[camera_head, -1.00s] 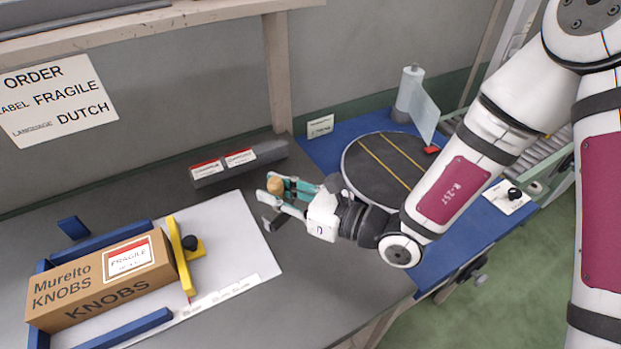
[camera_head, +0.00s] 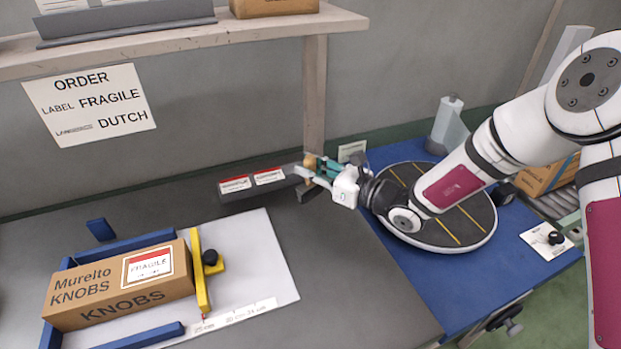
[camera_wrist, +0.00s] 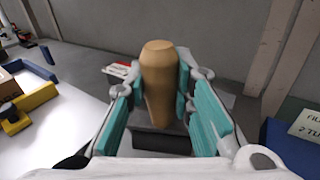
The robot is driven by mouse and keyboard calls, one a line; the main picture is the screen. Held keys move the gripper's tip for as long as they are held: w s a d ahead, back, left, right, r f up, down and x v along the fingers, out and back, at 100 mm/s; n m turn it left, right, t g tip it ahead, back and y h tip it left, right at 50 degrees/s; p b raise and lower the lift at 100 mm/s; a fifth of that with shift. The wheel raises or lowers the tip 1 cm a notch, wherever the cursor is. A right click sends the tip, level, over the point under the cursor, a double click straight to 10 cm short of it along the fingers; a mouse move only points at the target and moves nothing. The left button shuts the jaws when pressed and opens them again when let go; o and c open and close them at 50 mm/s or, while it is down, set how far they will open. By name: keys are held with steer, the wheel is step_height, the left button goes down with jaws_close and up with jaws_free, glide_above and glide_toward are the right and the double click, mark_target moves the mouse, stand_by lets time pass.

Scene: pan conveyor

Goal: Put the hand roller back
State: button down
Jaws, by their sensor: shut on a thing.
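My gripper (camera_head: 318,167) is shut on the hand roller (camera_head: 309,162), near the back right of the grey table. In the wrist view the roller's tan wooden handle (camera_wrist: 160,75) stands between the teal finger pads, its wide end toward the camera. The grey label holder (camera_head: 240,190) with red-and-white labels lies just left of my gripper. I cannot tell whether the roller touches it.
A cardboard box (camera_head: 115,284) with a FRAGILE label sits among blue guides, a yellow stop (camera_head: 199,272) at its right. A round dark turntable (camera_head: 455,222) is on the blue bench (camera_head: 400,285) at right. A shelf post (camera_head: 315,95) rises behind my gripper.

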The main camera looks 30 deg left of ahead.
mark_target(310, 184)
steer(key=shift+f, duration=1.4)
steer(key=shift+f, duration=0.2)
steer(key=c, duration=1.4)
jaws_free()
steer(key=shift+d+r, duration=0.1)
steer(key=shift+r, duration=0.1)
steer(key=s+d, duration=0.1)
steer(key=d, duration=1)
steer(key=shift+s+d+r, duration=0.25)
steer(key=shift+s+d, duration=0.1)
steer(key=shift+r, duration=0.1)
